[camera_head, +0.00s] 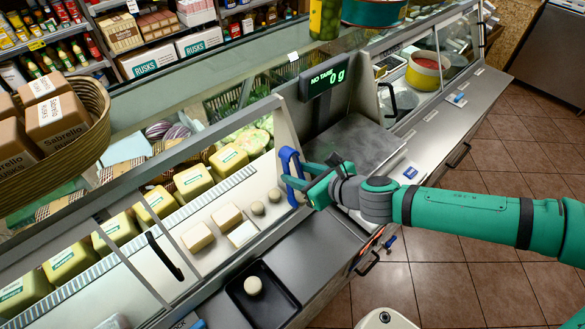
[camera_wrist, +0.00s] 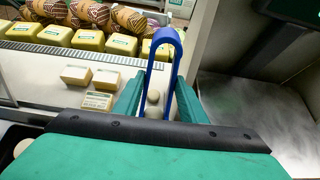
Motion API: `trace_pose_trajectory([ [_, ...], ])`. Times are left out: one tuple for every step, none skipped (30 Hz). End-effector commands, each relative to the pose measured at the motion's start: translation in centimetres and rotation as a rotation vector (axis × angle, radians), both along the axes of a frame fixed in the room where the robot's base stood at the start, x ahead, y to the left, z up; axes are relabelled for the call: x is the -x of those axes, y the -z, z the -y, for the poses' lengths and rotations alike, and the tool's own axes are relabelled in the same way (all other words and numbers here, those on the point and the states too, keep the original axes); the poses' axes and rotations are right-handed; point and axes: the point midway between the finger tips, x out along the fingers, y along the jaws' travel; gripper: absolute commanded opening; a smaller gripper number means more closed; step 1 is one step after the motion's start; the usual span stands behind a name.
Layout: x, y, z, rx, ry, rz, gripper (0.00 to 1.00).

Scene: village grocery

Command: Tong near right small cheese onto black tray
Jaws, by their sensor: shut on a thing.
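My gripper (camera_head: 308,183) is shut on blue tongs (camera_head: 289,166), whose bent end stands upright at the display case's right end. The tongs (camera_wrist: 178,52) also show in the wrist view, their two arms spread apart. Two small round pale cheeses sit on the white case shelf: a right one (camera_head: 275,195) and a left one (camera_head: 258,208), left of the tongs. In the wrist view, small cheeses (camera_wrist: 153,112) appear between the tong arms; whether they touch is unclear. The black tray (camera_head: 236,289) lies on the counter in front, with one round cheese (camera_head: 253,285) in it.
Block cheeses (camera_head: 198,237) stand left of the small ones, with a row of yellow cheeses (camera_head: 194,181) behind. Glass panels and a slanted frame (camera_head: 130,265) border the case. A scale (camera_head: 355,145) with its display (camera_head: 328,77) stands to the right.

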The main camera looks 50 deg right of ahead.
Motion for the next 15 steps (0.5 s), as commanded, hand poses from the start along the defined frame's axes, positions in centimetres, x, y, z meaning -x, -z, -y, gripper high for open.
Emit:
trace_pose_trajectory([
  [0.5,-0.1,0.0,0.001,0.002,0.0,0.09],
  [0.8,-0.1,0.0,0.001,0.002,0.0,0.09],
  [1.1,-0.1,0.0,0.001,0.002,0.0,0.09],
  [1.3,-0.2,-0.1,0.0,0.002,0.0,0.09],
  [1.6,-0.2,-0.1,0.0,0.002,0.0,0.09],
  [1.9,-0.3,-0.1,-0.001,0.003,0.0,0.09],
  [2.2,-0.3,-0.2,0.0,0.002,0.0,0.09],
  [2.4,-0.3,-0.3,0.001,0.001,0.0,0.09],
  [2.7,-0.4,-0.3,0.001,0.001,0.0,0.09],
  [3.0,-0.4,-0.3,0.001,0.002,0.0,0.09],
  [3.3,-0.4,-0.3,0.002,0.003,0.0,0.09],
  [3.6,-0.5,-0.3,0.002,0.003,0.0,0.09],
  [3.9,-0.5,-0.3,0.001,0.002,0.0,0.09],
  [4.1,-0.6,-0.4,0.001,0.002,0.0,0.09],
  [4.5,-0.6,-0.4,0.002,0.003,0.001,0.09],
])
